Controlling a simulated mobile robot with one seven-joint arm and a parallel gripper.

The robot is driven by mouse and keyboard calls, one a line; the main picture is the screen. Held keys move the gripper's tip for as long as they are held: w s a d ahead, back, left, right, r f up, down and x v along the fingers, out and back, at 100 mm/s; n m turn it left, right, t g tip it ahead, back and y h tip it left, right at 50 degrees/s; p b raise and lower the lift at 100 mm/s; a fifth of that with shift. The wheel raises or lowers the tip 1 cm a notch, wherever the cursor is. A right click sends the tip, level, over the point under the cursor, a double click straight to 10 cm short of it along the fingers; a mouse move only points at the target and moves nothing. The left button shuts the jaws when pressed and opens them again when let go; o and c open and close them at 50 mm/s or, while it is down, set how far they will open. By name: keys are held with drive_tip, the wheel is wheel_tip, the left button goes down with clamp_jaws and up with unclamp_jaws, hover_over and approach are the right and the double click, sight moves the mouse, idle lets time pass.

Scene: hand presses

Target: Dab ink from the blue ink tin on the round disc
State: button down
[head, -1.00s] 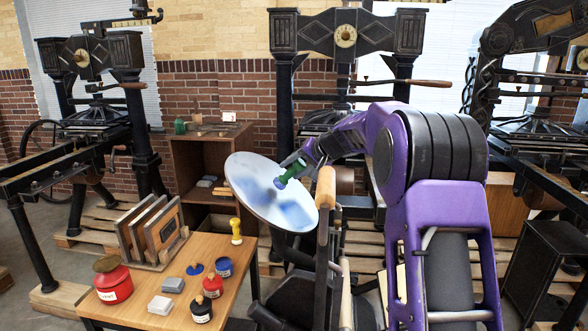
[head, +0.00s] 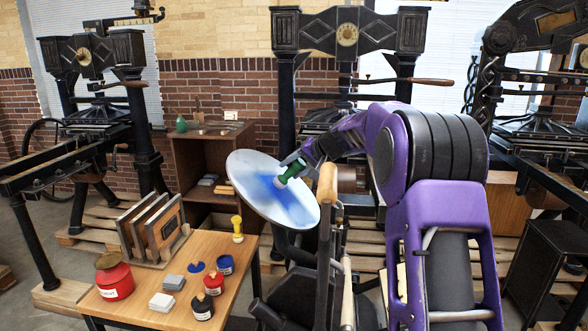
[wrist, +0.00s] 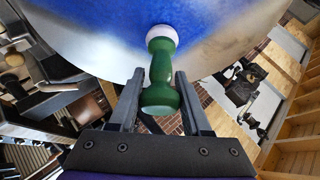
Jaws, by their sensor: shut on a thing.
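My gripper (wrist: 160,105) is shut on a green-handled dabber (wrist: 161,75) with a pale round head. In the head view the dabber (head: 289,172) is against or very close to the face of the tilted round disc (head: 245,162). Blue ink spreads over the disc's middle, and the wrist view shows blue along the disc (wrist: 90,15) around the dabber's head. The dabber's pad face is hidden against the disc. The blue ink tin (head: 225,265) stands on the wooden table at lower left; a blue lid (head: 196,267) lies beside it.
The wooden table (head: 150,262) also holds a red can (head: 113,279), a red tin (head: 213,284), a black tin (head: 202,307), grey blocks (head: 173,282), a yellow-handled stamp (head: 237,229) and a rack of frames (head: 155,233). A press lever with a wooden handle (head: 327,184) stands close by my arm.

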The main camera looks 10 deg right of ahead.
sight(302, 160)
drive_tip(key=shift+s+d+r+p, duration=0.2)
drive_tip(key=shift+d+r+p, duration=0.35)
drive_tip(key=shift+r, duration=0.35)
drive_tip(key=shift+s+d+r+p, duration=0.15)
drive_tip(key=shift+d+r+p, duration=0.2)
drive_tip(key=shift+d+r, duration=0.4)
drive_tip(key=shift+s+d+r, duration=0.2)
drive_tip(key=shift+d+r, duration=0.15)
drive_tip(key=shift+r, duration=0.4)
